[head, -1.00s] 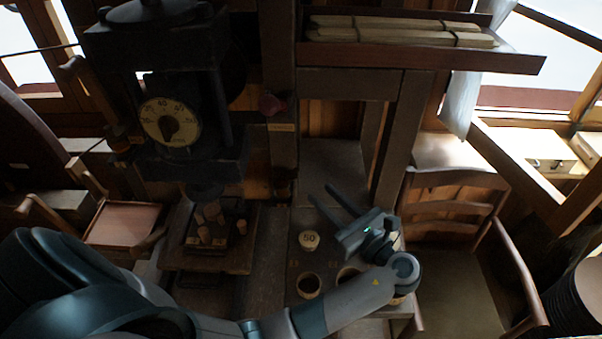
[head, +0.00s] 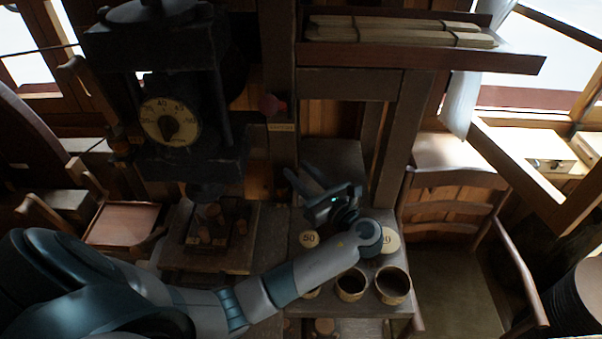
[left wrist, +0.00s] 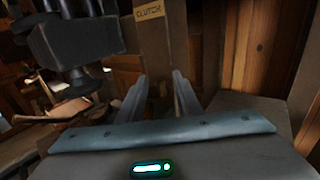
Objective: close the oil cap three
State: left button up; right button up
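My left gripper (head: 297,168) is open and empty above the back of the dark bench top. Its two separated fingers (left wrist: 160,85) also show in the left wrist view, with nothing between them. On the bench, a pale round cap (head: 309,239) marked 50 lies left of my wrist. Another pale numbered cap (head: 392,241) shows right of my wrist, partly covered by it. Two round openings in front, a middle one (head: 351,284) and a right one (head: 392,286), look dark and uncovered. A left one is mostly hidden under my forearm. I cannot tell which cap is number three.
A dark press with a dial (head: 171,121) stands left, with small wooden spools (head: 214,228) on its base. A post carries a label (left wrist: 149,11) reading CLUTCH. A chair (head: 455,215) stands right of the bench, and a shelf (head: 420,56) hangs above.

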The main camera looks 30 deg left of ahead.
pick_arm(q)
jog(key=c, duration=0.7)
grip_shut()
pick_arm(e)
jog(key=shift+a, duration=0.45)
